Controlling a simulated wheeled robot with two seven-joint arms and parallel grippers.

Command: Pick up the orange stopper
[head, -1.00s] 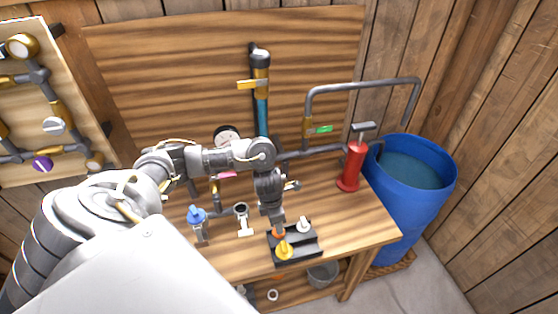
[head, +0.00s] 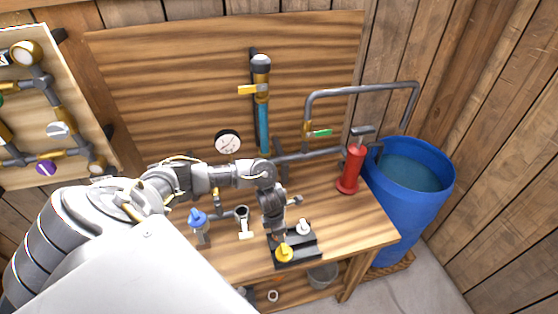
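A black stopper tray (head: 312,246) sits near the front right of the bench. A yellow stopper (head: 284,253) stands at its front and a white stopper (head: 303,227) at its back right. I see no orange stopper now; the spot where it showed earlier, behind the yellow one, is covered by my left gripper (head: 279,237). That gripper points down over the left part of the tray, its fingertips too small and hidden to tell open from shut. My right gripper is out of view.
A blue-topped fitting (head: 198,218) and an open pipe end (head: 241,213) stand left of the tray. A red hand pump (head: 350,170) stands behind right, beside a blue barrel (head: 437,185). The bench right of the tray is clear.

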